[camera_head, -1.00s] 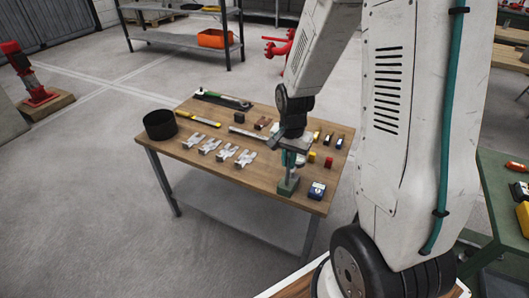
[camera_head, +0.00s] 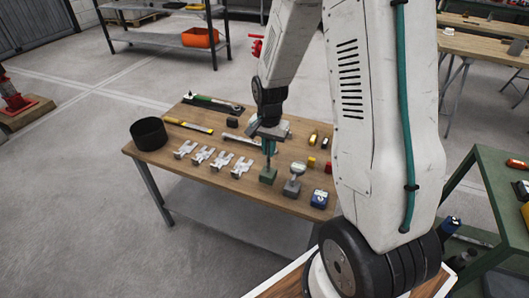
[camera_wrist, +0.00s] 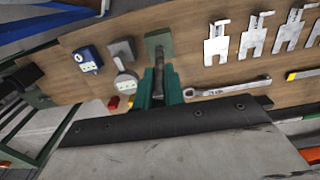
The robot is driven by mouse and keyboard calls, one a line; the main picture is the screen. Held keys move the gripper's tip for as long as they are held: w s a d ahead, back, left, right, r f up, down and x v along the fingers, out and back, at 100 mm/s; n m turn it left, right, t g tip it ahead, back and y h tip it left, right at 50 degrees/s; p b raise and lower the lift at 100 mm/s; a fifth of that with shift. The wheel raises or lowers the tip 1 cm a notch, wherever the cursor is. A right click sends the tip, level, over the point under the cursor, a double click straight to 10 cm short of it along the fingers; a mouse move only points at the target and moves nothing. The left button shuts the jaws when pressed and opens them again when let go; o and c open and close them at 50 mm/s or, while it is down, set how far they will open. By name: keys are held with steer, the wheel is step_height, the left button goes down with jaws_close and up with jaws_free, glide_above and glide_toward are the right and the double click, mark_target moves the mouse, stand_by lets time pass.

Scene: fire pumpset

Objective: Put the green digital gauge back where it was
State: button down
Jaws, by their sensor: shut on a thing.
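The green digital gauge (camera_head: 268,175) shows mainly as a green block-like base with a dark stem rising from it. My gripper (camera_head: 269,146) is above that base and shut on the stem. In the wrist view the stem runs between the teal fingers (camera_wrist: 159,88) to the square green base (camera_wrist: 159,42). The gauge's display is hidden by my gripper. The base is over the wooden table (camera_head: 225,183) near its front edge; I cannot tell whether it touches the top. A grey gauge (camera_head: 292,185) with a round face stands just right of it, apart.
A blue box (camera_head: 319,198) stands right of the grey gauge, at the table's corner. Several silver forked brackets (camera_head: 219,160) lie to the left, with a black bin (camera_head: 149,133) beyond. A wrench (camera_wrist: 228,88) lies close to my gripper. Red and yellow blocks sit at the right.

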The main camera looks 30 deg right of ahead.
mark_target(266, 169)
steer(key=shift+w+f, duration=0.25)
steer(key=shift+f, duration=0.35)
steer(key=shift+w+f, duration=0.25)
steer(key=shift+f, duration=0.35)
steer(key=shift+w+f, duration=0.25)
steer(key=shift+f, duration=0.5)
steer(key=c, duration=1.5)
jaws_free()
